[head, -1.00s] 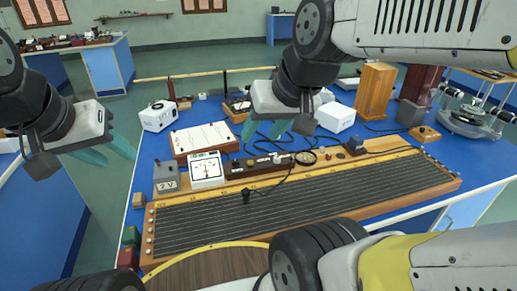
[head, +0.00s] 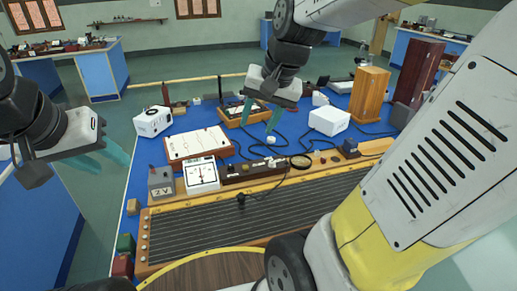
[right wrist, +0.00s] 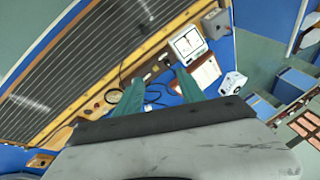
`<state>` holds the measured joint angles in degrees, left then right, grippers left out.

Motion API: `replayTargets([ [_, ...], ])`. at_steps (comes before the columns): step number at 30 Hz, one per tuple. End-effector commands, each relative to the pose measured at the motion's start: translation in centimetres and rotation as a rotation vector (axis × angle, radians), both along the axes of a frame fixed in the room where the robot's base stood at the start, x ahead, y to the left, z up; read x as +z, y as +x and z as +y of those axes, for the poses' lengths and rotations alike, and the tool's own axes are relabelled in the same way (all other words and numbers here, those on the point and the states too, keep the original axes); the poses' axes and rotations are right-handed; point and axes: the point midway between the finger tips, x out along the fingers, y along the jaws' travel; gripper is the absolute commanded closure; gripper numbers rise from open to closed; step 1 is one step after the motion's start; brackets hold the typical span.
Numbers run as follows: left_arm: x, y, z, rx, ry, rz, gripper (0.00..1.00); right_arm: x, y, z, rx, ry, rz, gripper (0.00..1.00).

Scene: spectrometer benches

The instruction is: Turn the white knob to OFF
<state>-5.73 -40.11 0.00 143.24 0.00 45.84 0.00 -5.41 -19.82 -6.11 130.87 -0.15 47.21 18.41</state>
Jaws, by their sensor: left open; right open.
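A small white round piece (head: 271,139) shows on the blue bench just below my right gripper. I cannot tell whether it is the white knob, and no OFF mark is readable. My right gripper (head: 260,122) is open and empty above the middle of the bench, its green fingers pointing down. In the right wrist view its fingers (right wrist: 162,84) are spread, with blue bench and cable between them. My left gripper (head: 118,162) is open and empty at the left, beside the bench's left edge.
A wire board (head: 300,214) lies along the front. Behind it are a meter (head: 202,174), a grey 2V box (head: 161,183) and a wooden-framed panel (head: 197,145). White boxes (head: 153,121) (head: 329,121) and a tall wooden box (head: 370,93) stand further back. Black cables cross the bench.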

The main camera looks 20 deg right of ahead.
Motion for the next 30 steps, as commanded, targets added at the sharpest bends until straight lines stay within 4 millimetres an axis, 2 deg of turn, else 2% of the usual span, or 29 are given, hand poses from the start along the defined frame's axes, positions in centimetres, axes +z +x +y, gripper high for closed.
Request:
replayTargets([
  [1, 0.0, 0.0, 0.0, 0.0, 0.0, 0.0, 0.58, -1.1, 1.9, -0.8, -0.075, 0.019, 0.057, 0.53],
  [6, 0.0, 0.0, 0.0, 0.0, 0.0, 0.0, 0.58, -5.0, 7.6, -3.5, -0.344, 0.059, 0.209, 0.53],
  [9, 0.0, 0.0, 0.0, 0.0, 0.0, 0.0, 0.58, -8.0, 10.4, -5.4, -0.505, 0.06, 0.29, 0.53],
  [13, 0.0, 0.0, 0.0, 0.0, 0.0, 0.0, 0.58, -12.0, 13.3, -7.5, -0.69, 0.041, 0.37, 0.53],
  [15, 0.0, 0.0, 0.0, 0.0, 0.0, 0.0, 0.58, -13.8, 14.3, -8.5, -0.768, 0.029, 0.398, 0.53],
  [19, 0.0, 0.0, 0.0, 0.0, 0.0, 0.0, 0.58, -16.0, 15.4, -9.6, -0.863, 0.009, 0.427, 0.53],
  [26, 0.0, 0.0, 0.0, 0.0, 0.0, 0.0, 0.58, -18.1, 15.7, -10.0, -0.9, 0.001, 0.44, 0.53],
  [30, 0.0, 0.0, 0.0, 0.0, 0.0, 0.0, 0.58, -20.4, 15.6, -10.1, -0.899, 0.0, 0.44, 0.53],
])
